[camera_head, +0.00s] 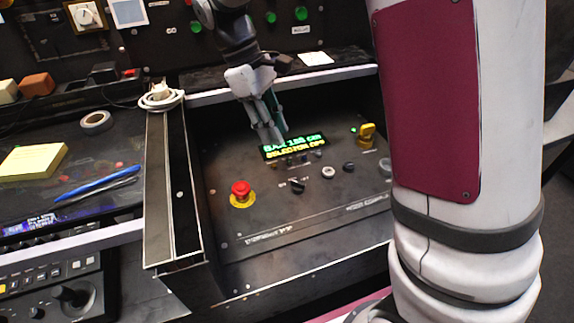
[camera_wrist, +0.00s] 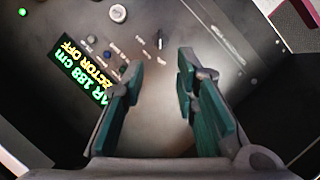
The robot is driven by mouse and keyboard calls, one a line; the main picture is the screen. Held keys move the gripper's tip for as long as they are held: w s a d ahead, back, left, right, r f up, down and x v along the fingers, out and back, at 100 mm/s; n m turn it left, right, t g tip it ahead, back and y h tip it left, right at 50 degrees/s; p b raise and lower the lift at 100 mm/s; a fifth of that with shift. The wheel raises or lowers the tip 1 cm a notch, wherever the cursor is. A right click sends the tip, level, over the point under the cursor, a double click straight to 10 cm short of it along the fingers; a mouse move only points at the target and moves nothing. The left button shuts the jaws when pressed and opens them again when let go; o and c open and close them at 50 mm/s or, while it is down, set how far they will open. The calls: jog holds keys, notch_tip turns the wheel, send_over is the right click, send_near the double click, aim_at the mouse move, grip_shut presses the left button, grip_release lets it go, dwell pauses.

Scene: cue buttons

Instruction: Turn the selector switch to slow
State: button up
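The selector switch appears to be the small black knob (camera_head: 298,185) at the front middle of the sloped dark panel, with tiny labels beside it. In the wrist view it looks like the dark knob (camera_wrist: 160,40) beyond the fingertips; its exact setting is too small to read. A lit display (camera_head: 293,147) on the panel has a lower line that seems to read SELECTOR OFF; it also shows in the wrist view (camera_wrist: 82,70). My gripper (camera_head: 275,135) hovers over the back of the panel near the display. Its green-padded fingers (camera_wrist: 160,75) are apart with nothing between them.
A red mushroom button (camera_head: 240,188) on a yellow base sits left of the knob. A white button (camera_head: 328,172), another black knob (camera_head: 349,167) and a yellow switch (camera_head: 367,133) lie to the right. Raised side walls (camera_head: 180,195) edge the panel. Its front is clear.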

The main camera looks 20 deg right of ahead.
aim_at(300, 183)
jog(key=b+x, duration=0.4)
jog(key=x, duration=0.9)
jog(key=shift+s+d+f, duration=0.1)
jog(key=shift+s+f, duration=0.05)
jog(key=shift+f, duration=0.15)
grip_shut()
